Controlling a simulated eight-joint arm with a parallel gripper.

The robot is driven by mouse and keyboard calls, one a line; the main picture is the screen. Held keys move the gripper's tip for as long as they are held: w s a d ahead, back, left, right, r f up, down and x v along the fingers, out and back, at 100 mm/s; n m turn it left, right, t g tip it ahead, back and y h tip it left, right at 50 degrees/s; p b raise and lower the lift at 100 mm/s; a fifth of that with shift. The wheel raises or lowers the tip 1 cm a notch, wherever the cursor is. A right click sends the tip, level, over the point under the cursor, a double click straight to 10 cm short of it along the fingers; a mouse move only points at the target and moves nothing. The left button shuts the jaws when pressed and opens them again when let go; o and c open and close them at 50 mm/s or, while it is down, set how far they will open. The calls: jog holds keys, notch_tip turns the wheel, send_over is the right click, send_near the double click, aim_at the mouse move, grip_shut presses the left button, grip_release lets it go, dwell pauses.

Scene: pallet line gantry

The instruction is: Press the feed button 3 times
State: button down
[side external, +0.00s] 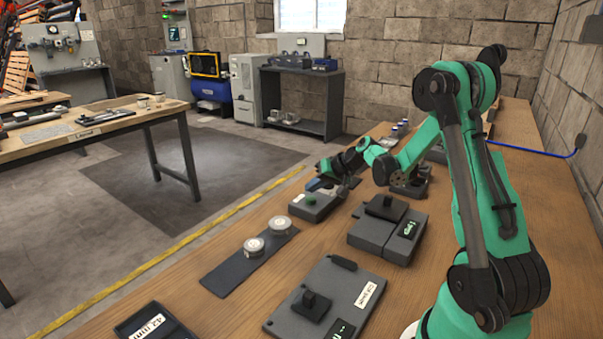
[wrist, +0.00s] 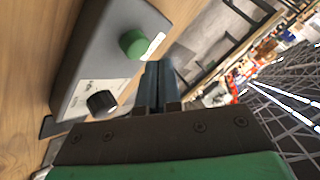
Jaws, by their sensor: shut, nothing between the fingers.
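A grey control box (side external: 316,207) stands on the wooden bench, with a round green button (side external: 311,200) on its top. In the wrist view the box (wrist: 98,45) fills the upper left, with the green button (wrist: 133,43) and a black knob (wrist: 101,103) on its face. White labels there are not readable, so I cannot confirm which control is the feed button. My gripper (wrist: 157,72) is shut and empty, its fingertips beside the green button and apart from it in the wrist view.
A dark plate (side external: 228,279) with two round silver pieces (side external: 254,246) lies in front of the box. Grey devices (side external: 388,228) stand to its right, and a larger grey panel (side external: 325,300) lies nearer. Some bare bench shows between them.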

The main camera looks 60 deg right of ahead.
aim_at(314, 199)
jog(key=shift+f, duration=0.15)
dwell(0.4)
jog(key=shift+f, duration=0.3)
jog(key=shift+f, duration=0.5)
dwell(0.6)
jog(key=shift+r, duration=0.95)
jog(key=shift+r, duration=2.5)
dwell(0.7)
